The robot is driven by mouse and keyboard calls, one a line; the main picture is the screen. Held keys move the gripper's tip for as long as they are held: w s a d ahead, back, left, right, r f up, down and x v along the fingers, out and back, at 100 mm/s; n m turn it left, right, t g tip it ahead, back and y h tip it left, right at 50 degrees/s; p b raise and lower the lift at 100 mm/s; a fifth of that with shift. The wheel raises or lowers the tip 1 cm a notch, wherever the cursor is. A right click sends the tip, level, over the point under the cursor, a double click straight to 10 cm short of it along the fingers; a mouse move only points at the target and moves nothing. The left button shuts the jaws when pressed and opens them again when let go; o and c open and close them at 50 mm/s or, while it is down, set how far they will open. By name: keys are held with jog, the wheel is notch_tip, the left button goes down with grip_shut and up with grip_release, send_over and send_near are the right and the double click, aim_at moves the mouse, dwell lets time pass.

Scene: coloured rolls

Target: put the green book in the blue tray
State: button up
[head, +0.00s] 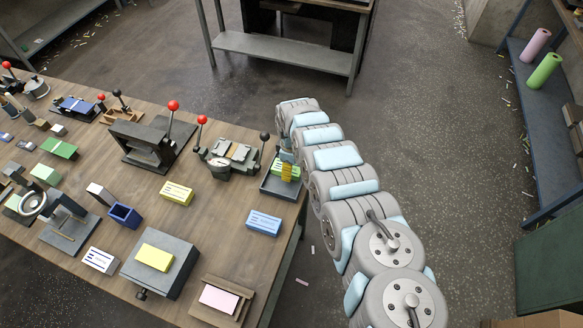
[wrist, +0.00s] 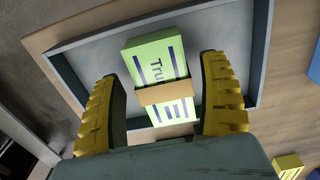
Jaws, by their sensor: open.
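The green book (wrist: 158,75), with a tan band around it and dark lettering, is inside the outline of the blue-grey tray (wrist: 258,45) in the wrist view. My gripper (wrist: 160,82) is open, with one yellow finger on each side of the book and gaps between. In the head view my gripper (head: 287,171) points down over the tray (head: 276,188) at the table's right edge. A bit of the green book (head: 296,171) shows beside the fingers. Whether the book rests flat on the tray floor is hard to tell.
A lever press (head: 150,145) and a gauge device (head: 228,157) stand left of the tray. A blue box (head: 263,223) and a yellow box (head: 176,193) lie on the wooden table (head: 222,240). A grey block with a yellow pad (head: 155,258) stands nearer. Floor is open right of the table.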

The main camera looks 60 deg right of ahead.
notch_tip(320, 180, up, 11)
jog(key=shift+r+p, duration=0.2)
jog(key=shift+p, duration=0.1)
dwell(0.7)
dwell(0.5)
